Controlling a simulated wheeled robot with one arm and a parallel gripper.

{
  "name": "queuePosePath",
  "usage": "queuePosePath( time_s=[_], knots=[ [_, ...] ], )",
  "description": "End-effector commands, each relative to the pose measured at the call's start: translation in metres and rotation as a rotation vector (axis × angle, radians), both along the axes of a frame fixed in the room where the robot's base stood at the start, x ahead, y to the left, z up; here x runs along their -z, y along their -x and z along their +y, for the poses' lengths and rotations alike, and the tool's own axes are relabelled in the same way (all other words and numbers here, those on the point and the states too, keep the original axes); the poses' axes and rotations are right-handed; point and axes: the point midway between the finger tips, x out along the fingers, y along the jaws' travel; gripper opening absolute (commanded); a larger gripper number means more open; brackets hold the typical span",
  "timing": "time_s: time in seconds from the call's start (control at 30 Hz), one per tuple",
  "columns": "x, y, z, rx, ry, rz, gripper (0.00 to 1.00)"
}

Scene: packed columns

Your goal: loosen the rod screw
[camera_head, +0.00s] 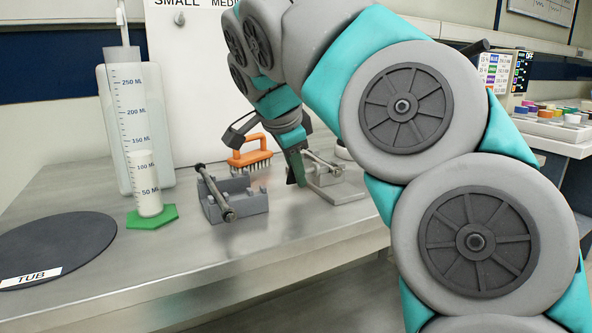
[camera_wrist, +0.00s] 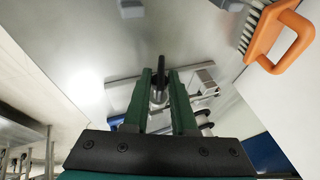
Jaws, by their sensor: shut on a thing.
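My gripper (camera_head: 297,170) points down at the light grey metal fixture (camera_head: 345,190) on the bench. A thin rod (camera_head: 322,161) lies across the fixture's top. In the wrist view, my two green fingers (camera_wrist: 161,78) are closed around a small dark metal piece (camera_wrist: 159,94), which appears to be the rod screw. The fixture (camera_wrist: 197,76) lies beneath it in that view. The fingers and arm hide part of the fixture, and the screw's threads cannot be made out.
A grey holder (camera_head: 240,207) with a dark rod across it stands left of my gripper. An orange-handled brush (camera_head: 248,157) stands behind. A measuring cylinder (camera_head: 133,120) on a green base and a dark round mat (camera_head: 55,245) are at left. The bench front is clear.

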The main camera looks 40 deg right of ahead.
Motion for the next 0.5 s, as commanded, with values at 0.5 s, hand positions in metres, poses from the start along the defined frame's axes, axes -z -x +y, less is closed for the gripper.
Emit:
queuePosePath(
  time_s=[0.5],
  knots=[
    [-0.0015, 0.0074, -0.0081, 0.031, -0.010, 0.054, 0.00]
  ],
)
